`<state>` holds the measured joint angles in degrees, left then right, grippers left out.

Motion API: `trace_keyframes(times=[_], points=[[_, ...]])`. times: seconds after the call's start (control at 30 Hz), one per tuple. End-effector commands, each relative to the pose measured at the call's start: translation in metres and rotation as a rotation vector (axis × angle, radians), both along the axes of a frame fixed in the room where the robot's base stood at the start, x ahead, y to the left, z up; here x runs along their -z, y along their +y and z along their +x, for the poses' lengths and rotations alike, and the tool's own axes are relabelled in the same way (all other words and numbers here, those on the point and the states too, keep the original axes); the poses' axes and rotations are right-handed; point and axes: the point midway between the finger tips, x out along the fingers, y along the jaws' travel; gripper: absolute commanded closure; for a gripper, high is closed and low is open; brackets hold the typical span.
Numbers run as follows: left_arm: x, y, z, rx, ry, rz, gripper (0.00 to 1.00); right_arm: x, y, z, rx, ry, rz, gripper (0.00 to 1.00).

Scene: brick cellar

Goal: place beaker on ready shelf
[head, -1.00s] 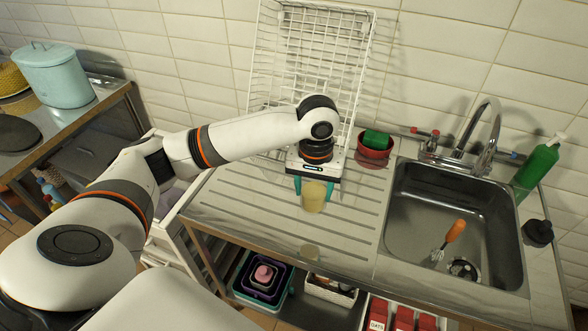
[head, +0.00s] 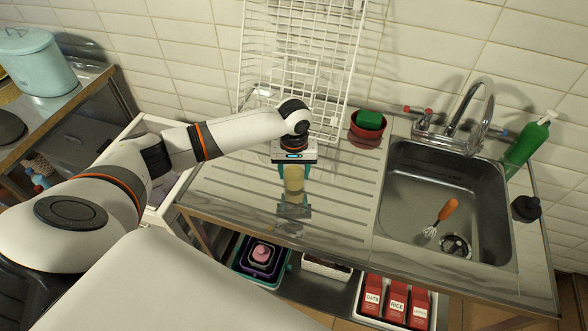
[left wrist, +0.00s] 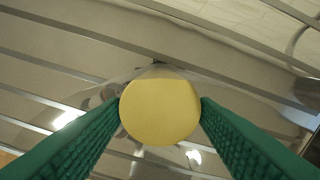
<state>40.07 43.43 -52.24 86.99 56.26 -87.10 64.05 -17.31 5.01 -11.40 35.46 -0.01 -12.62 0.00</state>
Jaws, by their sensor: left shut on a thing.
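My left gripper (head: 294,170) is shut on the beaker (head: 293,179), a small clear vessel with pale yellow contents. It holds the beaker over the ribbed steel drainboard, left of the sink. In the left wrist view the beaker (left wrist: 160,108) sits between the two green fingers, seen from above as a yellow disc with a clear rim. Whether its base touches the drainboard I cannot tell. The wire rack (head: 300,60) stands against the wall behind my gripper. No shelf marked "ready" can be made out. My right gripper is not in view.
The steel sink (head: 440,200) holds an orange-handled whisk (head: 441,219). A red pot with a green sponge (head: 369,120) stands behind the drainboard (head: 225,195). A green bottle (head: 530,138) stands at right. Below are nested tubs (head: 262,258) and red tins (head: 397,296).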

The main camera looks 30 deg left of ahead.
Motion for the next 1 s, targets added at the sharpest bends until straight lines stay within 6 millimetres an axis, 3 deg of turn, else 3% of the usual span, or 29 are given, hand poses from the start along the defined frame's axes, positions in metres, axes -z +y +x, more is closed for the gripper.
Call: trace_keyframes(times=[0.43,0.47,0.57,0.87,1.0], points=[[0.009,-0.001,0.0,0.0,-0.001,-0.001,0.73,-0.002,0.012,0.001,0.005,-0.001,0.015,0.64],[0.009,0.0,0.0,0.0,-0.001,-0.001,0.42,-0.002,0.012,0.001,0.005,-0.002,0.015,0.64],[0.009,0.0,0.0,0.001,0.0,0.0,0.25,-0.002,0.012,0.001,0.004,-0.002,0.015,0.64],[0.008,0.0,0.0,0.001,-0.001,0.001,0.25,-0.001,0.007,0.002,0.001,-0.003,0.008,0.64],[-0.004,0.0,0.001,0.001,-0.004,0.0,0.25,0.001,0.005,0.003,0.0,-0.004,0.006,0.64]])
